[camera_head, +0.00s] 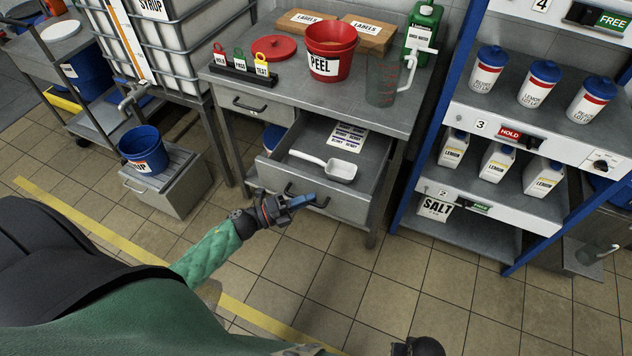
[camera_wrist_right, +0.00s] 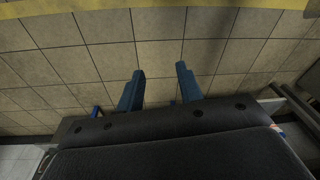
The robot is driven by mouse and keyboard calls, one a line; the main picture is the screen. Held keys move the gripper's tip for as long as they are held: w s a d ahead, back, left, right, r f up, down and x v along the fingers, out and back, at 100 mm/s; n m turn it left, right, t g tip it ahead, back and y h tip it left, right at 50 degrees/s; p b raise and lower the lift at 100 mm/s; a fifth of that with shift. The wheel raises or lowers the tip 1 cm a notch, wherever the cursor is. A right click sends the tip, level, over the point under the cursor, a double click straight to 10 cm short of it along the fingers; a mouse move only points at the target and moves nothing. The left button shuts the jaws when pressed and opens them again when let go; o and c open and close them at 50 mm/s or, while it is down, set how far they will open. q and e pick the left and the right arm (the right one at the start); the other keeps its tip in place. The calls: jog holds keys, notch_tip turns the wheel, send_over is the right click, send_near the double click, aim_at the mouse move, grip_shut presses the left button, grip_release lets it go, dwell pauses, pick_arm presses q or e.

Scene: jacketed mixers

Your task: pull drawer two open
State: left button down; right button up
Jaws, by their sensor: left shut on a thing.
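The open drawer (camera_head: 350,207) is the right one under the steel bench. It is pulled well out, and its inside shows a white scoop (camera_head: 340,170) and a printed label sheet (camera_head: 348,137). I see no number on its front. My left gripper (camera_head: 304,201) is at the front of this drawer, shut on its dark bar handle (camera_head: 321,204); the fingers partly hide the handle. My right gripper (camera_wrist_right: 160,70) shows in the right wrist view with its two blue fingers apart and nothing between them, over the tiled floor.
The left bench drawer (camera_head: 250,106) is closed. On the bench (camera_head: 225,71) stand a red PEEL bucket (camera_head: 330,50), a clear jug (camera_head: 382,82) and a tag rack. A blue-framed shelf (camera_head: 432,120) stands close on the right. Tiled floor before the drawer is clear.

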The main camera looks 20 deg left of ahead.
pick_arm(q)
jog(key=s, duration=0.6)
jog(key=shift+s+a, duration=0.15)
pick_arm(e)
jog(key=shift+s+a+r, duration=0.1)
jog(key=shift+s+r, duration=0.1)
jog(key=shift+r, duration=0.3)
pick_arm(q)
jog(key=c, duration=1.8)
grip_release()
jog(key=shift+o, duration=0.2)
